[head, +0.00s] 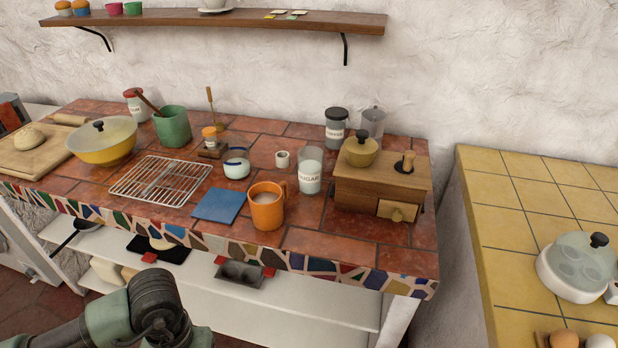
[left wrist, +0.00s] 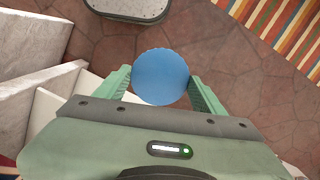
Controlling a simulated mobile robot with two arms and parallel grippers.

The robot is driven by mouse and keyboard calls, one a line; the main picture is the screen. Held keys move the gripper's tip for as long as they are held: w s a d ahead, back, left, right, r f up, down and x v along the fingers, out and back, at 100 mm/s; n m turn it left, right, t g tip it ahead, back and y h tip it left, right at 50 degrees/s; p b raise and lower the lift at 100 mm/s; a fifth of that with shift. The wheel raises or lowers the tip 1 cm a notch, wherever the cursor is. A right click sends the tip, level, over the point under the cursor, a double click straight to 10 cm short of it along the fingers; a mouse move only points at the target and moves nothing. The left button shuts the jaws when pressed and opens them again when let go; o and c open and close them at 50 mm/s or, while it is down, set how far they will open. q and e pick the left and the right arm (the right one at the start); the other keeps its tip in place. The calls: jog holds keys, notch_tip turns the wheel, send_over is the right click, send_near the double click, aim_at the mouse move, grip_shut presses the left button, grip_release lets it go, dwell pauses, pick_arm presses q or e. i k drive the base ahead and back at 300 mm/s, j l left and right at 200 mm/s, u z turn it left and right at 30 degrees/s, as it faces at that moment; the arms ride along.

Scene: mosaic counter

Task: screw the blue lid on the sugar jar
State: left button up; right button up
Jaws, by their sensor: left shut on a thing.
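The sugar jar (head: 311,172) is clear glass with a white "SUGAR" label. It stands upright on the red tiled counter, its top uncovered, left of the wooden grinder box. In the left wrist view, my left gripper (left wrist: 160,79) is shut on the round blue lid (left wrist: 161,76), with one green finger at each side. The lid is over the floor in that view, apart from the jar. In the head view only part of my left arm shows at the bottom left; its gripper is out of that frame. My right gripper is in neither view.
The grinder box (head: 378,188) is close on the right. A blue square mat (head: 220,205) and wire rack (head: 160,181) lie further left.

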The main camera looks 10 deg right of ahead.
aim_at(310, 157)
jog(key=j+z, duration=0.1)
jog(key=z, duration=0.35)
jog(key=j+z, duration=0.25)
jog(key=j, duration=0.3)
jog(key=j+z, duration=0.3)
jog(key=j, duration=0.25)
jog(key=k+j+z, duration=0.25)
jog(key=j, duration=0.3)
jog(key=k+j, duration=0.1)
jog(key=j, duration=0.75)
jog(key=k+j+z, duration=0.1)
jog(key=j, duration=0.3)
jog(key=k+j, duration=0.1)
jog(key=j, duration=0.35)
jog(key=k+j, duration=0.1)
jog(key=j, duration=0.3)
jog(key=k+j, duration=0.1)
jog(key=j, duration=0.35)
jog(key=z, duration=0.05)
